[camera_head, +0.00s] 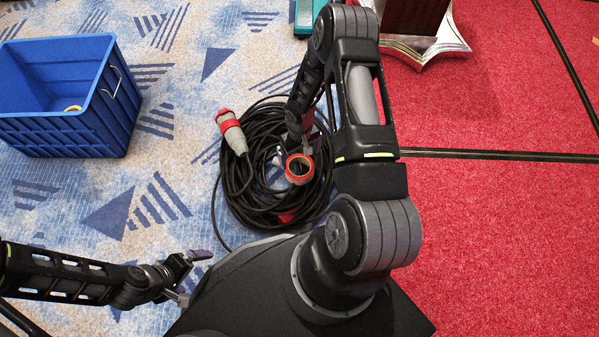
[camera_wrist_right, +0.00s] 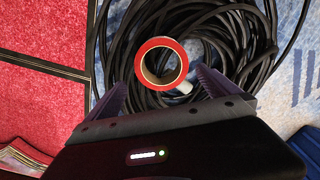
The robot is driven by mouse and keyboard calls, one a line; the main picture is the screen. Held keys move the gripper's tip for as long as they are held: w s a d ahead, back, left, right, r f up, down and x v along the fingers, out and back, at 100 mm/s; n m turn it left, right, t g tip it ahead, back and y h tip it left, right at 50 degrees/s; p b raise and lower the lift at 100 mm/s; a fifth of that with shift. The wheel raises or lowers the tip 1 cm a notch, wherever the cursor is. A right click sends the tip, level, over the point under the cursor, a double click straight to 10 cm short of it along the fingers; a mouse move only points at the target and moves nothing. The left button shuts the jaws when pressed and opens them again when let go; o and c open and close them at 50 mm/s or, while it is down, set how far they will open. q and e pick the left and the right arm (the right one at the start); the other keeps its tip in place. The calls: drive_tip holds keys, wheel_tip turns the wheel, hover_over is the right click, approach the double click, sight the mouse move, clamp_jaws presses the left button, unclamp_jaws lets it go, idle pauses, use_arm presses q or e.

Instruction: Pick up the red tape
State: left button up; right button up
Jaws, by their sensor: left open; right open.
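The red tape (camera_head: 288,168) is a ring with a hollow middle, resting on a coil of black cable (camera_head: 239,189). In the right wrist view the tape (camera_wrist_right: 160,41) sits just ahead of and between the fingertips, with the cable coil (camera_wrist_right: 240,33) behind it. My right gripper (camera_head: 303,148) is open and empty, close to the tape; the arm partly hides it in the head view. Its two fingers (camera_wrist_right: 163,78) show on either side below the ring. My left gripper (camera_head: 192,277) is open and empty at the lower left, away from the tape.
A red and grey plug (camera_head: 231,131) lies on the coil's left side. A blue crate (camera_head: 50,124) stands at upper left. A teal object (camera_head: 304,18) and a shiny metal base (camera_head: 430,47) stand at the back. Red carpet (camera_head: 500,225) on the right is clear.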

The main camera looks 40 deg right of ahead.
sight(299, 172)
drive_tip(key=shift+f+b, duration=0.45)
drive_tip(key=shift+f, duration=0.8)
wheel_tip(299, 172, down, 5)
drive_tip(key=b, duration=0.2)
drive_tip(key=shift+a+f+b, duration=0.15)
drive_tip(key=shift+b, duration=0.15)
drive_tip(key=c, duration=1.4)
